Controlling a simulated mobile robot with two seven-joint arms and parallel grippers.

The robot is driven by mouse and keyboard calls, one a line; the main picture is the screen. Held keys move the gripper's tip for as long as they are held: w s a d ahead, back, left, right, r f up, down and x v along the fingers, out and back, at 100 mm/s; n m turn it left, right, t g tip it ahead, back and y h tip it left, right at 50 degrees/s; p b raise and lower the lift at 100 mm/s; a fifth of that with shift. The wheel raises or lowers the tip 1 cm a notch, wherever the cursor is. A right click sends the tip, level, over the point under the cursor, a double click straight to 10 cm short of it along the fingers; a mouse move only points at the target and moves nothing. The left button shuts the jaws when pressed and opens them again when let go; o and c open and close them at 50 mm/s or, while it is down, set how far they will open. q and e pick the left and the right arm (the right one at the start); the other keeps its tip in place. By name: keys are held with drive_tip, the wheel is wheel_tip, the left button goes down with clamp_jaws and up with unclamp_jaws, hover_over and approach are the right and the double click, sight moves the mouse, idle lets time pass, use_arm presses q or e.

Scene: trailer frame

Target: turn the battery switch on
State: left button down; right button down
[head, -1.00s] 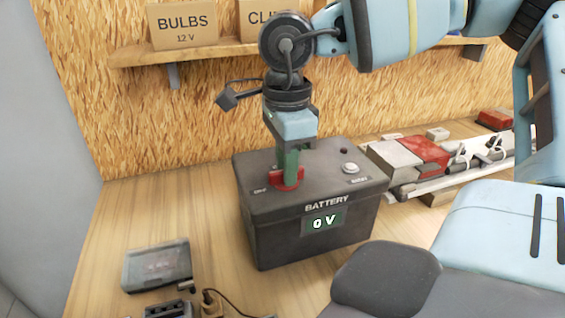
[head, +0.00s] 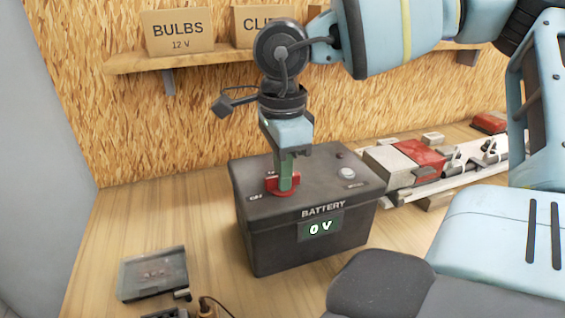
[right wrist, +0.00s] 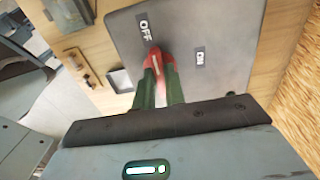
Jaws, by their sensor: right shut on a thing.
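The battery (head: 305,235) is a dark box on the bench with a display (head: 320,229) reading 0 V. Its red switch (head: 272,181) sits on the top, at the left; it also shows in the right wrist view (right wrist: 157,55). My right gripper (head: 285,185) points down from above, its green fingers shut on the red switch. In the right wrist view the fingers (right wrist: 160,85) are on either side of the red handle. A white mark on the handle points roughly toward the OFF label (right wrist: 146,27). The ON label (right wrist: 200,57) is to the right. My left gripper is not seen.
A shelf (head: 125,62) with labelled boxes (head: 178,33) runs along the back wall. A clear-lidded tray (head: 153,272) lies front left, with a cable (head: 225,306) beside it. A white and red item (head: 415,155) and a rail with clips are to the right.

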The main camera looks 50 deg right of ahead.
drive_tip(key=m+b, duration=0.1)
drive_tip(key=m, duration=0.3)
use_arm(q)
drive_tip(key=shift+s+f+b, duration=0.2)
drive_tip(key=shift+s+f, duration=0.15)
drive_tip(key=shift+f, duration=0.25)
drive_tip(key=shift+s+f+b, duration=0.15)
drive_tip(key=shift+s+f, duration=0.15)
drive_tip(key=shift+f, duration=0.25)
use_arm(e)
drive_tip(key=shift+m, duration=0.6)
